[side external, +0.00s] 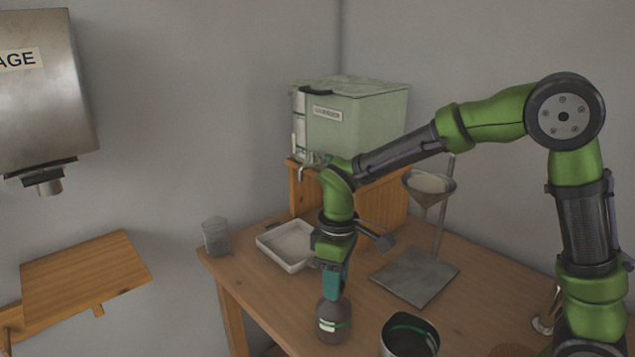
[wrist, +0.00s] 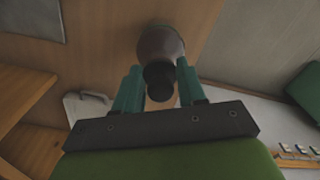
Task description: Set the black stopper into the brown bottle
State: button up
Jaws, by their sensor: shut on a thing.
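The brown bottle (side external: 332,326) stands upright near the table's front edge in the side view, with a pale and green label band. My gripper (side external: 334,290) points down right over its top, teal fingertips at the bottle's neck. In the wrist view the black stopper (wrist: 160,84) sits between my fingers, which are shut on it. The bottle (wrist: 162,42) shows just beyond the stopper, roughly in line with it. The stopper is hidden by my fingers in the side view. I cannot tell whether it is in the bottle's mouth or just above it.
A dark pot (side external: 409,338) stands close to the right of the bottle. A white tray (side external: 287,247) and a grey cup (side external: 215,236) lie behind left. A funnel stand's flat base (side external: 415,277) is behind right. A green box (side external: 350,120) rests on a wooden stand at the back.

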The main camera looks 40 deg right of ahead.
jog(key=shift+f, duration=0.45)
dwell(0.5)
jog(key=o, duration=1.1)
jog(key=shift+r, duration=3.55)
jog(key=shift+w, duration=0.1)
jog(key=s+d+r+m+t+y, duration=0.1)
jog(key=s+d+r+m+t, duration=0.1)
jog(key=s, duration=0.5)
jog(key=s+d+r+m+t+y, duration=0.1)
jog(key=s+d+r+m+t, duration=0.2)
jog(key=s+m, duration=0.4)
jog(key=shift+s+d+r+t, duration=0.3)
jog(key=shift+r+t, duration=0.35)
jog(key=shift+t, duration=0.45)
